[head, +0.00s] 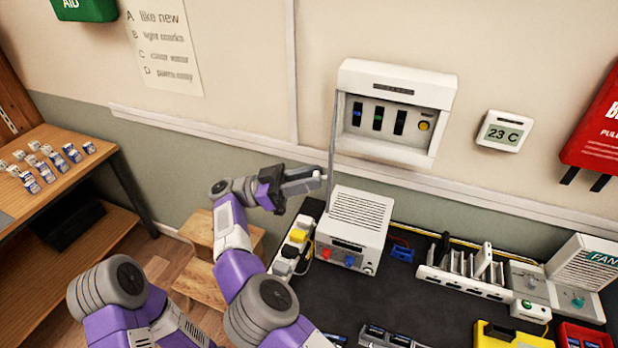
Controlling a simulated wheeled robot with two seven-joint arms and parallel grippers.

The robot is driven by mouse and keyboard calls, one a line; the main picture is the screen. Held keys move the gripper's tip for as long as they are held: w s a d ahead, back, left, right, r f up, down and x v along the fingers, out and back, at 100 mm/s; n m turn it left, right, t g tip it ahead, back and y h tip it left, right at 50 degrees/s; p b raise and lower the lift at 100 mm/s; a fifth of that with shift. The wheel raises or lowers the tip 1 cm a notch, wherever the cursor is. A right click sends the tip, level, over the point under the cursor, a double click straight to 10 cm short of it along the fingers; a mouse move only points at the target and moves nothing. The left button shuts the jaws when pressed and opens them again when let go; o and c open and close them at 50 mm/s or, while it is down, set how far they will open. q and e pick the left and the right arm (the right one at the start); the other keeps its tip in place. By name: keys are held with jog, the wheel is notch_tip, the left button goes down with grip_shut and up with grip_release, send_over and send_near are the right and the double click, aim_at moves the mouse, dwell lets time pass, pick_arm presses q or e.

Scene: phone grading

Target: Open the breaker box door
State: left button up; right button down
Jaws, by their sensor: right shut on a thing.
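The breaker box (398,80) is a white case on the wall at the upper middle of the head view. Its door (333,135) shows as a thin, nearly edge-on panel at the box's left side, swung out from the front. The box front is uncovered, showing dark switches and a yellow round button. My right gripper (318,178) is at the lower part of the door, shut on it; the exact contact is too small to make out. My left gripper is not in view.
Below the box, a white vented unit (352,228) with red and blue knobs stands on the dark bench (395,295), close to my right gripper. A power strip (292,248) lies left of it. A thermostat (503,132) and red box (597,130) are on the wall.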

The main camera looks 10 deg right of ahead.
jog(key=c, duration=0.9)
grip_release()
jog(key=shift+r, duration=0.1)
notch_tip(320, 180, up, 10)
jog(key=p, duration=0.2)
jog(key=shift+c, duration=0.5)
